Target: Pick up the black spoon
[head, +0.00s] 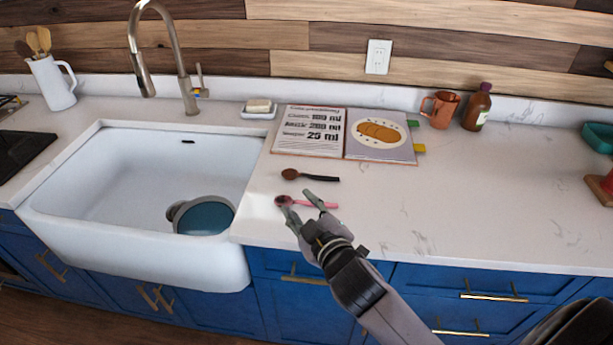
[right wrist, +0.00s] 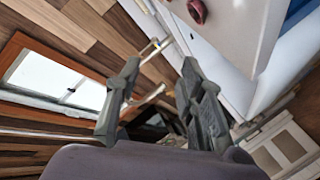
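The black spoon (head: 311,176) lies on the white counter, its brown bowl to the left and its black handle to the right. A pink-handled spoon (head: 323,204) lies just in front of it. My right gripper (head: 297,200) is open over the pink-handled spoon, on the near side of the black spoon, and partly covers the pink one. In the right wrist view my right gripper (right wrist: 160,65) shows its fingers apart with nothing held between them. The black spoon cannot be made out there. My left gripper is not in view.
A white sink (head: 130,225) with a blue-bottomed pan (head: 206,216) is at left. An open recipe book (head: 346,134) lies behind the spoons. A copper mug (head: 440,109) and a brown bottle (head: 477,107) stand at the back. The counter right of the spoons is clear.

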